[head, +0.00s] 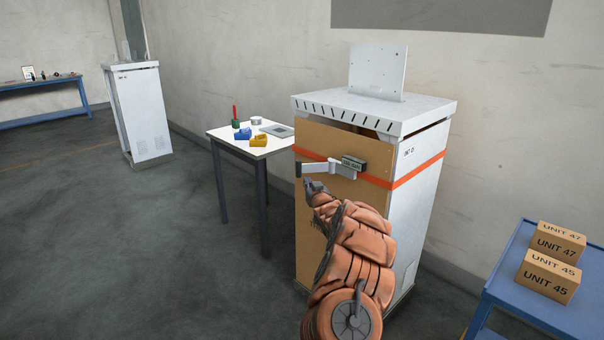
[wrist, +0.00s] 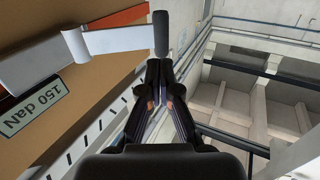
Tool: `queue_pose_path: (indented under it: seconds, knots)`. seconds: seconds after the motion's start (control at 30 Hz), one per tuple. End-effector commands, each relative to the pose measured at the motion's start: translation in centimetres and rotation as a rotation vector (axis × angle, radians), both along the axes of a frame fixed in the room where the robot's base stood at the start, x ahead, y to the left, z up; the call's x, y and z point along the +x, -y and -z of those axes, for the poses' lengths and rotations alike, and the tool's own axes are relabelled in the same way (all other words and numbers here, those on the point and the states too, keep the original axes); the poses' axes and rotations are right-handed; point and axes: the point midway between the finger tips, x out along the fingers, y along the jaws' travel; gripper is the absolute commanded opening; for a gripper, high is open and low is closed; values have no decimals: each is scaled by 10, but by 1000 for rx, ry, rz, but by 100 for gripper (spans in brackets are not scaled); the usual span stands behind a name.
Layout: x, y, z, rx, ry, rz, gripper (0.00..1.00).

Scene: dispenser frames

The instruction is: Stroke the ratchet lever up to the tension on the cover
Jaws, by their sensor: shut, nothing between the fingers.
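The cover (head: 318,230) is a brown board on the front of a grey-white cabinet (head: 400,232). An orange strap (head: 410,177) runs across it. The ratchet (head: 353,163) sits on the strap, with a plate reading 150 daN (wrist: 32,107) in the wrist view. Its silver lever (head: 326,166) sticks out to the left and ends in a dark grip (head: 299,169). The grip also shows in the wrist view (wrist: 160,34). My gripper (head: 309,184) is shut and empty just below the grip. I cannot tell whether the fingertips touch it.
A small table (head: 242,147) left of the cabinet holds blue and yellow items. A blue cart (head: 545,303) with cartons (head: 553,262) stands at the right. Another cabinet (head: 140,112) stands further back. The floor at the left is clear.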

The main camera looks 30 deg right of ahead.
Motion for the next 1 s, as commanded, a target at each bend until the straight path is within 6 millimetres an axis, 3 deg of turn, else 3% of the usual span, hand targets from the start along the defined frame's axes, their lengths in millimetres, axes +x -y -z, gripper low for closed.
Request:
queue_pose_path:
  seconds: [1.0]
  knots:
    - [70,19,-1,-3,1,-1,0]
